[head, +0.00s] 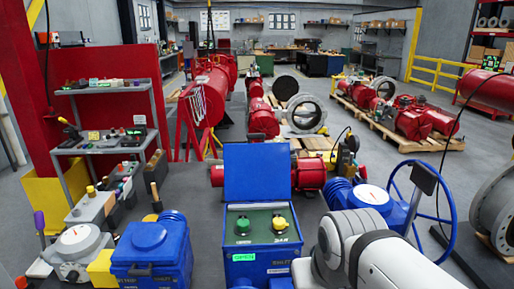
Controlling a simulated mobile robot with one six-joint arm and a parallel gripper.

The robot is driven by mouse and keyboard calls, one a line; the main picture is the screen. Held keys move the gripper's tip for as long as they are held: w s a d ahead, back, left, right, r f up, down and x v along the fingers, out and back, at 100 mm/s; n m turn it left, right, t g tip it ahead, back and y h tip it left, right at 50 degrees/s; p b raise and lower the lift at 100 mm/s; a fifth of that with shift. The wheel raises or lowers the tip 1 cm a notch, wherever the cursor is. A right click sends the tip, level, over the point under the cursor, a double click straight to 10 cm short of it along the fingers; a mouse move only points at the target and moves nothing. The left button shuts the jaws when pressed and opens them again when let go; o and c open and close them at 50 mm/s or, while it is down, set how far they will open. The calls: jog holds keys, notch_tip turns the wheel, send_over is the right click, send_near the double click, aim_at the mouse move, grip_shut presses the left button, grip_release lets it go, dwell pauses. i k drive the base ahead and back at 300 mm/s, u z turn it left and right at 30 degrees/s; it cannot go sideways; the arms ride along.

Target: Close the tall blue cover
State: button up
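The tall blue cover (257,172) stands upright at the back edge of a blue control box (243,264) in the middle foreground. It is open. The box's dark green panel is exposed below it, with a green knob (243,225) on the left and a yellow knob (280,223) on the right. The box front carries a lit green label (243,257). My white and grey arm (385,262) reaches in from the lower right, beside the box's right side. My gripper is not visible in this view.
A blue actuator housing (152,250) stands left of the box. A blue handwheel (440,215) and a blue actuator with a white dial (367,195) stand to the right. Red motors (310,172) lie behind the cover. A grey shelf cart (105,125) is at left.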

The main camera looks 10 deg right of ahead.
aim_at(261, 171)
jog(key=z, duration=1.1)
jog(key=k, duration=0.55)
jog(key=u, duration=1)
jog(key=i, duration=1)
